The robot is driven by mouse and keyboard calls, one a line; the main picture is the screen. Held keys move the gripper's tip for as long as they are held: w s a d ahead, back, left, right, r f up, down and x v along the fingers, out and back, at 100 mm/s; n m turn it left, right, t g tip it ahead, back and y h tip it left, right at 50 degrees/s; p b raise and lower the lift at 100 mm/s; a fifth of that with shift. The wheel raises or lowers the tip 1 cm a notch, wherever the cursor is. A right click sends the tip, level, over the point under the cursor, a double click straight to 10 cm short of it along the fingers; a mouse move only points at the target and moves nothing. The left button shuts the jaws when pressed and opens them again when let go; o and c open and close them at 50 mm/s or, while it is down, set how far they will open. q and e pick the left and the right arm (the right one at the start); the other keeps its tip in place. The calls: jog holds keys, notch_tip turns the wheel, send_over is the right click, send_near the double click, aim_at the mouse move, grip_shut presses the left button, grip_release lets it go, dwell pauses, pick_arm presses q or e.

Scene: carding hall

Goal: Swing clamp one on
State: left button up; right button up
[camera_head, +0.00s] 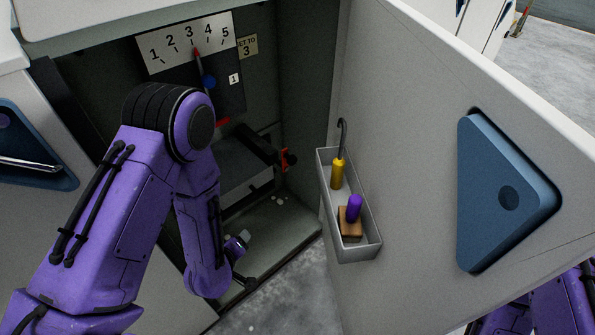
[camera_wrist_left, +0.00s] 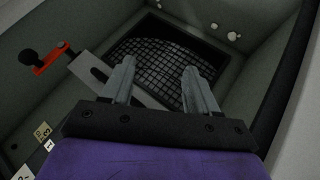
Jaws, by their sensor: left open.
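A red lever with a black knob (camera_wrist_left: 50,58) shows at the upper left in the wrist view, beside a pale flat bar. My left gripper (camera_wrist_left: 158,68) is open and empty, its fingers apart over a dark mesh screen, to the right of the lever and not touching it. In the head view my left arm reaches into the open cabinet and its gripper is mostly hidden. A red part (camera_head: 287,158) with a black arm sits at the right inside the cabinet. Another red part (camera_head: 221,122) shows below the label 1 (camera_head: 235,79), partly behind my arm. Which is clamp one I cannot tell.
A numbered dial plate (camera_head: 190,42) has its pointer near 3. The open door (camera_head: 420,150) stands at the right, with a tray (camera_head: 357,250) holding a yellow-handled hook and a purple-handled brush. Small white tufts (camera_wrist_left: 233,36) lie at the screen's far side.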

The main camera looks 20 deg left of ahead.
pick_arm(q)
jog(key=w+d+n+t+h+b, duration=0.2)
jog(key=w+d+n+t+b, duration=0.15)
jog(key=w+b, duration=0.55)
jog(key=n+t+h+b, duration=0.1)
jog(key=t+h+b, duration=0.2)
jog(key=t+b, duration=0.2)
send_near(295, 157)
jog(key=f, duration=0.2)
jog(key=shift+n, duration=0.25)
jog(key=w, duration=0.3)
jog(key=w+d+b, duration=0.1)
jog(key=w, duration=0.7)
jog(key=shift+w+d+r+b, duration=0.15)
jog(key=shift+d+r+b, duration=0.1)
jog(key=shift+r+b, duration=0.1)
pick_arm(e)
notch_tip(295, 157, down, 20)
jog(key=shift+r, duration=0.25)
jog(key=shift+w+a, duration=0.1)
pick_arm(q)
grip_shut()
pick_arm(e)
jog(key=shift+f, duration=0.1)
